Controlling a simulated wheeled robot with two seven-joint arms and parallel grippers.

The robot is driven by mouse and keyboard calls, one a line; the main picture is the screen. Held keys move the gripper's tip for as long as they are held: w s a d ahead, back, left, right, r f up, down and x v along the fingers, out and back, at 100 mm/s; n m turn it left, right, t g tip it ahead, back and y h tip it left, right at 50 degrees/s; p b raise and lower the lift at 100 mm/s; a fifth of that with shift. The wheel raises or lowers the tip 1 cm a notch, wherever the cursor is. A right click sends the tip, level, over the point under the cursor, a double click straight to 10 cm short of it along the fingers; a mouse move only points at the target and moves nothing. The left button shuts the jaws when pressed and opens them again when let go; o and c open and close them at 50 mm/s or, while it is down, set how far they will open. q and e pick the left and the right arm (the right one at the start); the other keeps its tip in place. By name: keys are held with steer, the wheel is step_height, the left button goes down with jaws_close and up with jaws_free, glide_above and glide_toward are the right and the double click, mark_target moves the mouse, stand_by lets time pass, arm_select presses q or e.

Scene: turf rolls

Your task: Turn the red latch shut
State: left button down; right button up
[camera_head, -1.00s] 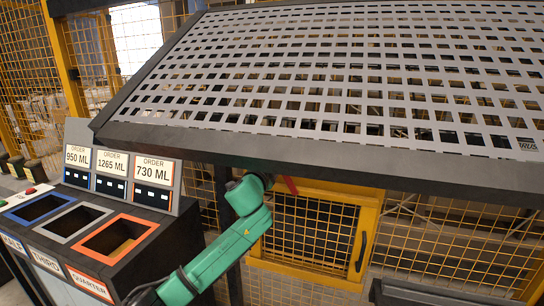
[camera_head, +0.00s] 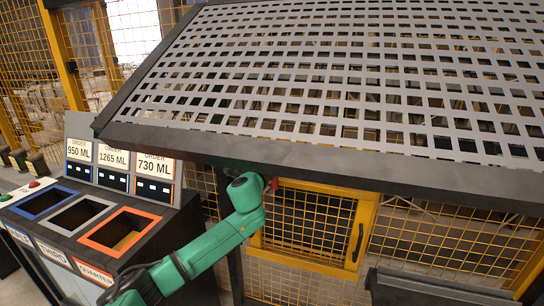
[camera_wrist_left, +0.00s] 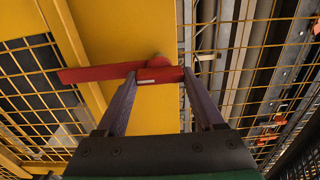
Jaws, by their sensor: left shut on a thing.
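The red latch (camera_wrist_left: 100,72) is a flat bar with a round pivot, seen in the left wrist view. It lies across a wide yellow post and its long end reaches left over the mesh. My left gripper (camera_wrist_left: 159,74) is shut on the latch near its pivot, one dark finger on each side. In the head view, only a small red bit of the latch (camera_head: 274,183) shows beside my green left arm, under the dark panel edge. The yellow mesh door (camera_head: 312,222) is closed as far as I can see. My right gripper is not in view.
A large slotted grey panel (camera_head: 340,75) with a dark frame overhangs the door. At the left stands a dark bin unit with blue, grey and orange-rimmed openings (camera_head: 119,231) and order signs (camera_head: 118,160). A dark box (camera_head: 430,285) is at the lower right.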

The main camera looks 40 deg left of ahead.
arm_select(q)
jaws_free()
steer(key=b+v, duration=0.3)
steer(key=v, duration=1.1)
steer(key=shift+s, duration=0.25)
steer(key=shift+d, duration=0.15)
